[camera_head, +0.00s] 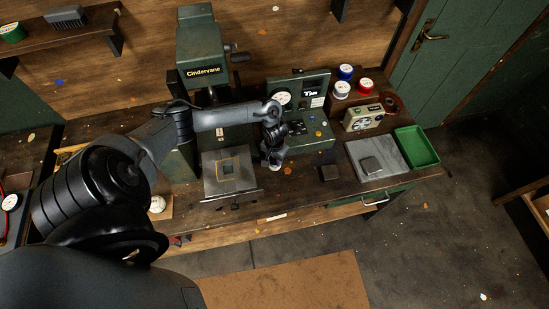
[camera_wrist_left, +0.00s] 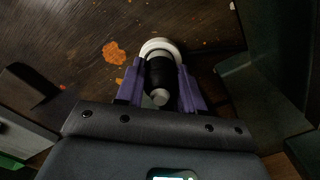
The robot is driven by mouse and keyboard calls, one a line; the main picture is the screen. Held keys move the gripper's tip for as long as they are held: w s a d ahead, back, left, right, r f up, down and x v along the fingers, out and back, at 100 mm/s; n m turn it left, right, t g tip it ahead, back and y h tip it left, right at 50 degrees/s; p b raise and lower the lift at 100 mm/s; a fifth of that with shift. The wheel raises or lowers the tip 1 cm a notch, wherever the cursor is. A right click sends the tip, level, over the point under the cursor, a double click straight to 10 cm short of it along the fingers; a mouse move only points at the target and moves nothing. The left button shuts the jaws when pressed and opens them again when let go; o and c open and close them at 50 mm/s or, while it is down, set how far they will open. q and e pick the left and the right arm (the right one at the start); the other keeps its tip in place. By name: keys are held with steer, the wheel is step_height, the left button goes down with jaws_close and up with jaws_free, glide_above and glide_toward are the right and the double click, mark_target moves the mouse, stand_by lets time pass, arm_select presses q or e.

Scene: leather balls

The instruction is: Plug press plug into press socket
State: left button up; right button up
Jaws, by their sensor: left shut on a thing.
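My left gripper (camera_head: 272,155) hangs over the bench, just in front of the green control box (camera_head: 318,112) and right of the press. In the left wrist view its purple fingers (camera_wrist_left: 161,78) are shut on a dark, round-bodied plug (camera_wrist_left: 160,70) with a white ring at its far end and a pale metal tip toward the camera. The plug is above the dark wood bench top, clear of the box as far as I can see. The press socket cannot be picked out for sure; the arm and gripper cover part of the box front. My right gripper is not in view.
The green press (camera_head: 203,50) stands at the back left with a metal plate (camera_head: 228,172) in front. A dark block (camera_head: 329,173) lies on the bench. A grey slab (camera_head: 392,150), a green tray (camera_head: 417,147), a small radio-like box (camera_head: 363,118) and spools are at right.

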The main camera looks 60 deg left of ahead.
arm_select(q)
steer(key=shift+f, duration=0.3)
steer(key=o, duration=1.1)
steer(key=shift+o, duration=0.2)
step_height(320, 180, up, 11)
steer(key=shift+f+p, duration=0.15)
steer(key=shift+p, duration=0.7)
